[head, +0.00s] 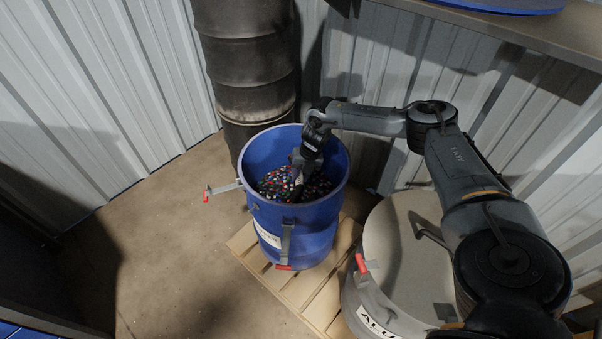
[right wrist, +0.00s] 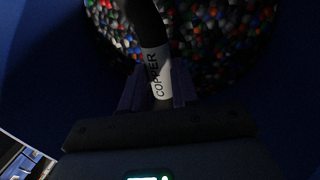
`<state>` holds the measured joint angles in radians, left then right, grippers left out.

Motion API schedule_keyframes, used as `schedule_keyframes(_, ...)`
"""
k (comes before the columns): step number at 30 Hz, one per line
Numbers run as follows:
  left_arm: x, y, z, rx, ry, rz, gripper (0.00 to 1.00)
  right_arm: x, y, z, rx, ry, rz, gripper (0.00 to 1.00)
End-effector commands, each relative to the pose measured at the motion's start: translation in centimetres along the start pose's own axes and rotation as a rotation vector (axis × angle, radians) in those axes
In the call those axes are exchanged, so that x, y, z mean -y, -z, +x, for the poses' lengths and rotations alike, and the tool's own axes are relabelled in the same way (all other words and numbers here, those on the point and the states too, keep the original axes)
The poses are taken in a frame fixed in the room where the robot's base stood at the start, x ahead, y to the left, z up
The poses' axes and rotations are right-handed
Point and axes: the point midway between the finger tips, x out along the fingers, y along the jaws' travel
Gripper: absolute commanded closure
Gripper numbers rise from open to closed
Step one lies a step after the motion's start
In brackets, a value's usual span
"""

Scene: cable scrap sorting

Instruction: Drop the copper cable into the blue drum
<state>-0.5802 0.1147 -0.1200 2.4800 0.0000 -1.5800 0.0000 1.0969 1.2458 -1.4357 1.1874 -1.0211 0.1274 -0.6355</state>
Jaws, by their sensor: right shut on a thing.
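The blue drum (head: 262,210) stands open on a pallet in the head view, partly filled with small multicoloured pieces. My right gripper (head: 297,187) reaches down inside its rim, above the pieces. In the right wrist view my right gripper (right wrist: 158,90) is shut on the copper cable (right wrist: 156,66), a dark cable with a white band marked COPPER. The cable points away from the jaws toward the pieces (right wrist: 215,40); its far end is cut off by the frame. I cannot tell whether it touches them. My left gripper is not in view.
A lidded grey drum (head: 400,250) with a label starting ALU stands right of the blue drum, under my right arm. A dark drum stack (head: 245,60) stands behind. Open latches stick out from the blue drum. The floor (head: 170,255) at left is clear.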

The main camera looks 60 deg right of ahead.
Motion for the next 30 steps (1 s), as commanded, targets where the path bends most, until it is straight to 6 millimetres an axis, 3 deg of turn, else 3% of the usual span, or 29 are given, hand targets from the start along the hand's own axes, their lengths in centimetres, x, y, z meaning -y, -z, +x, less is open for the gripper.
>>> schedule_keyframes(2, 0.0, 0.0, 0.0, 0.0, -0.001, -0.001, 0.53, -0.1, -0.1, -0.1, 0.001, -0.002, 0.0, 1.0)
schedule_keyframes(3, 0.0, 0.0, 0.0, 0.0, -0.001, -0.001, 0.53, 0.0, 0.0, 0.0, 0.0, 0.0, 0.0, 0.68)
schedule_keyframes(8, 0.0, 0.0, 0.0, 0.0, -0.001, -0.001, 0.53, 0.0, 0.0, 0.0, 0.0, 0.0, 0.001, 0.45)
schedule_keyframes(20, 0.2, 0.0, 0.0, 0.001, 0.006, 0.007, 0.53, -0.1, -0.1, -0.6, 0.002, -0.001, 0.001, 0.45)
schedule_keyframes(23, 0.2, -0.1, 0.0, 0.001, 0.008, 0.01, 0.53, -0.4, -0.1, -1.5, 0.002, -0.003, 0.001, 0.45)
schedule_keyframes(30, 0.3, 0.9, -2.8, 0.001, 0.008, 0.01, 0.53, -0.4, -0.1, -6.3, 0.001, -0.001, 0.001, 0.45)
